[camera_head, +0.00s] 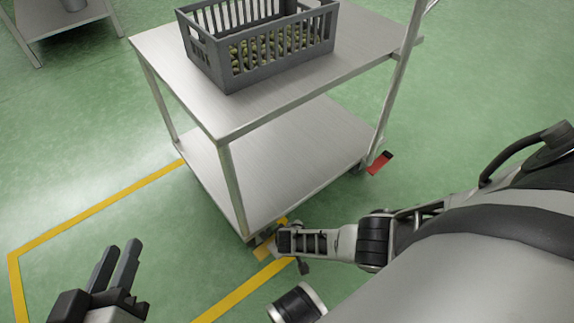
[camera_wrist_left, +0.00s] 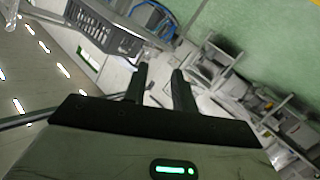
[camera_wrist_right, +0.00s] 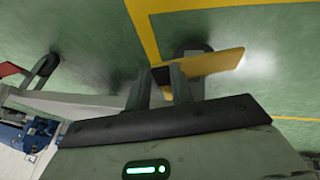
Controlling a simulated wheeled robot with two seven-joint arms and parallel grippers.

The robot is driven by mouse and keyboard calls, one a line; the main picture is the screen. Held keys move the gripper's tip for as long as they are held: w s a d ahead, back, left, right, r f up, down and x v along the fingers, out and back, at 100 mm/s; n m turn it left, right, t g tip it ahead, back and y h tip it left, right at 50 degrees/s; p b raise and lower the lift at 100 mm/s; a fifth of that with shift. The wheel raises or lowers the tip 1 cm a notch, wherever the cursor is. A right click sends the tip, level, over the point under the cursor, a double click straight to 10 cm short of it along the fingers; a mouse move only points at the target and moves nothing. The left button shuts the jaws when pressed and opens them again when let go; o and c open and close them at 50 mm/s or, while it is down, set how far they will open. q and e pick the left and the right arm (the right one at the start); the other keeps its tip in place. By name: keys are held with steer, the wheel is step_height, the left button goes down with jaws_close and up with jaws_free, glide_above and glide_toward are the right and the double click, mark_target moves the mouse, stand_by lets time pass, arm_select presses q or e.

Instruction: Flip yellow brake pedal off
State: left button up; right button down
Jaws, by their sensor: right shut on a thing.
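The yellow brake pedal (camera_head: 264,250) is low at the near corner of the steel trolley, by a caster. In the right wrist view the yellow pedal (camera_wrist_right: 215,63) sticks out to the right of my fingertips, its dark inner end between them. My right gripper (camera_head: 279,239) reaches down to that corner and is shut on the pedal; the wrist hides part of the grip in the head view. It also shows in the right wrist view (camera_wrist_right: 160,80). My left gripper (camera_head: 118,258) is open and empty, left of the trolley; the left wrist view shows its parted fingers (camera_wrist_left: 159,78).
The trolley's top shelf (camera_head: 180,70) carries a grey crate (camera_head: 262,75) of olives. A red pedal (camera_head: 380,162) sits at another trolley corner. Yellow floor lines (camera_head: 100,215) run beside the trolley. Another table (camera_head: 60,18) stands at the far left. The floor at left is clear.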

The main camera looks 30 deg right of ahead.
stand_by(0.3)
steer(key=c, duration=1.2)
jaws_free()
arm_select(q)
steer(key=shift+s+a+f+m+g+y+p, duration=0.15)
steer(key=shift+a+f+g+y+p, duration=0.3)
steer(key=shift+p, duration=0.6)
steer(key=shift+a+f+m+g+y+p, duration=0.2)
steer(key=shift+f+g+y+p, duration=0.15)
steer(key=shift+f+p, duration=0.55)
steer(key=shift+s+a+f+m+g+y+p, duration=0.15)
steer(key=shift+a+f+g+y+p, duration=0.2)
steer(key=shift+p, duration=0.9)
arm_select(e)
steer(key=v, duration=0.7)
steer(key=shift+r, duration=0.25)
arm_select(q)
steer(key=shift+w+r, duration=0.1)
arm_select(e)
steer(key=shift+s+a, duration=0.1)
